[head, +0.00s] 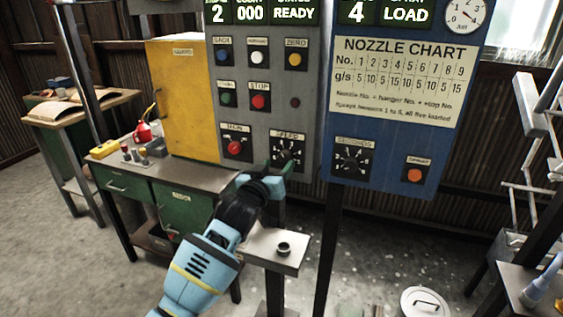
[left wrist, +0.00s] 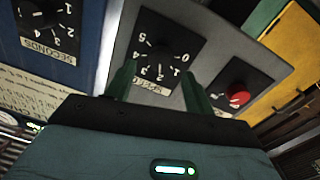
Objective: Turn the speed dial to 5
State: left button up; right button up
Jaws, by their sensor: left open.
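The speed dial (head: 288,150) is a black knob on a black square plate, low on the grey control panel. In the left wrist view the speed dial (left wrist: 165,60) appears upside down, with white numbers 0 to 5 around it. I cannot tell which number its pointer marks. My left gripper (head: 266,181) is just in front of and below the dial, and partly covers the view near it. My right gripper does not show.
The blue panel with a seconds dial (head: 352,160) and orange button (head: 414,175) stands to the right. A yellow cabinet (head: 182,95) is left.

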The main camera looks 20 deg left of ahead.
aim_at(284, 158)
pick_arm(q)
jog(key=shift+w+d, duration=0.15)
jog(key=shift+w, duration=1.7)
jog(key=shift+c, duration=0.4)
jog(key=c, duration=0.9)
